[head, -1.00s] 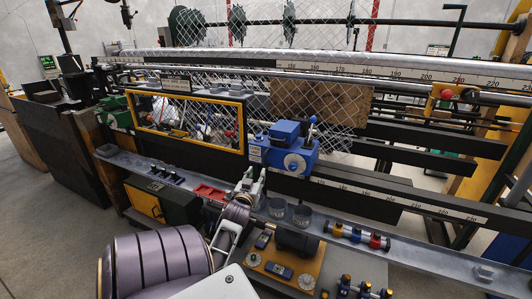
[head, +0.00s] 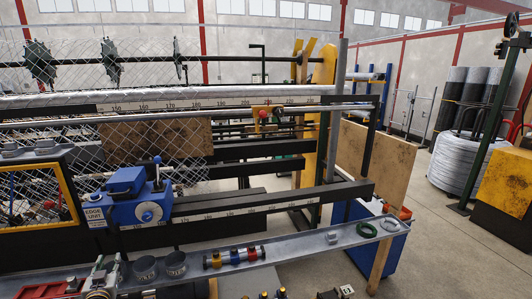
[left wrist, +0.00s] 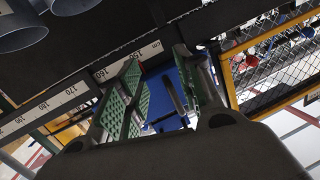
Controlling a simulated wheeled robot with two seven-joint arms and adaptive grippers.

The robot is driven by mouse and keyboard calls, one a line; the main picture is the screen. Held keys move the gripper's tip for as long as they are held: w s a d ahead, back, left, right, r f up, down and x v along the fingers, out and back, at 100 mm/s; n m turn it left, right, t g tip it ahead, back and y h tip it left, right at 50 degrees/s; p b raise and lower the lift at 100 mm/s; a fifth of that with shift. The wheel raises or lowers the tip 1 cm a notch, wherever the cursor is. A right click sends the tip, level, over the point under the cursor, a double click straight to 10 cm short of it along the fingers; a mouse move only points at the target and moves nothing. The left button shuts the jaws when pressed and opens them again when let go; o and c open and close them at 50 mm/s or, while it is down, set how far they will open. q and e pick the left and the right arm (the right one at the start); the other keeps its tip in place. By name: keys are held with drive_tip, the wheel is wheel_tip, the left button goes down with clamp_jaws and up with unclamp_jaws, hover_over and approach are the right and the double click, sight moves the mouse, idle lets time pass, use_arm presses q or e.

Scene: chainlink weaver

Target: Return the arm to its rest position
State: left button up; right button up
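The blue edge unit (head: 138,203) is on the machine's rail beyond the gripper, and blue shows behind the fingers in the wrist view. Most of my left arm is cut off by the bottom edge of the head view. My right gripper is not in view.
A yellow-framed mesh guard (head: 72,187) stands at the left. Open floor (head: 440,262) lies at the right.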

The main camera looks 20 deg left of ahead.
use_arm(q)
drive_tip(key=s+d+f+m+g+h, duration=0.1)
drive_tip(key=d+f+g+h, duration=0.15)
drive_tip(key=d+f, duration=0.9)
drive_tip(key=d+f+m+g+h, duration=0.1)
drive_tip(key=d+f+h, duration=0.15)
drive_tip(key=f, duration=1.85)
drive_tip(key=s+d+f+m+g+h, duration=0.1)
drive_tip(key=s+d+f+h, duration=0.1)
drive_tip(key=s+d+f, duration=0.5)
drive_tip(key=s+d+f+m+g+h, duration=0.15)
drive_tip(key=d+f, duration=0.35)
drive_tip(key=f, duration=0.5)
drive_tip(key=s+d+f+m+g+h, duration=0.1)
drive_tip(key=s+d+f, duration=0.3)
drive_tip(key=s, duration=0.4)
drive_tip(key=s+d+f+m+g+h, duration=0.1)
drive_tip(key=s+d+f+m+g, duration=0.1)
drive_tip(key=s+d+f, duration=0.2)
drive_tip(key=s+d+f+m+g+h, duration=0.1)
drive_tip(key=s+d+f+g, duration=0.1)
drive_tip(key=s+d+f, duration=0.2)
drive_tip(key=s+d, duration=0.3)
drive_tip(key=s, duration=0.5)
drive_tip(key=shift+s+d+m, duration=0.2)
drive_tip(key=shift+s+m, duration=0.15)
drive_tip(key=shift+s, duration=0.1)
